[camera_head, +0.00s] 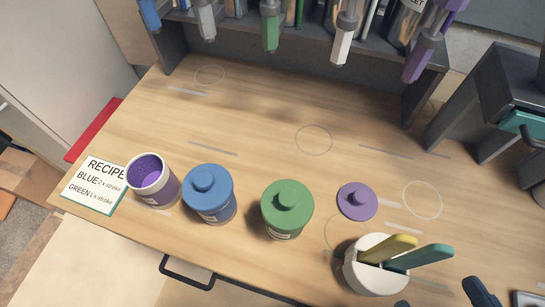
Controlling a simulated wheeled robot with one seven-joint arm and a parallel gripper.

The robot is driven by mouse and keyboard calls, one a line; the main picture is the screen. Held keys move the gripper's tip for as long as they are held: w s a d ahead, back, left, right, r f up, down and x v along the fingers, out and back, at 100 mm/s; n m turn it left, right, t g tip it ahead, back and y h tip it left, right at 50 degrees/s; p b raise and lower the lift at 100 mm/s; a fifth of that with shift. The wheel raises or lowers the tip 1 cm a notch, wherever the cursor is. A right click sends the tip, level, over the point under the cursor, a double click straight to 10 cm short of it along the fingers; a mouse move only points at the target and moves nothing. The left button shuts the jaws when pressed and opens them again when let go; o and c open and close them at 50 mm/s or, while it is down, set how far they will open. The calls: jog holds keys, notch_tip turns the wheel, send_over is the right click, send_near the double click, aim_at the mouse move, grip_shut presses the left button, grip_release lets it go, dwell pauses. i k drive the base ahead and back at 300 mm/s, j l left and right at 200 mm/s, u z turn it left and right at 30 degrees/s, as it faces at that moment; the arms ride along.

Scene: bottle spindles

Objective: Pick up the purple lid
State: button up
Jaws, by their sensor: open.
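The purple lid (357,201) lies flat on the wooden table, right of the green-lidded jar. It is a round disc with a raised knob. An open jar of purple contents (152,181) stands at the left, by the recipe card. My gripper (442,302) shows only in part at the bottom right edge, with two dark finger parts apart. It is open, below and to the right of the purple lid, and not touching it. The rest of my gripper is cut off by the frame.
A blue-lidded jar (209,194) and a green-lidded jar (287,209) stand left of the lid. A white holder (366,277) with yellow and teal handles stands close below it. A recipe card (92,187) lies far left. The table's middle is clear; coloured spindles hang at the back.

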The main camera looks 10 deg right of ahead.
aim_at(357, 202)
jog(key=k+l+u, duration=0.15)
jog(key=u, duration=0.25)
jog(key=k+u, duration=0.6)
jog(key=u, duration=0.25)
jog(key=l, duration=0.05)
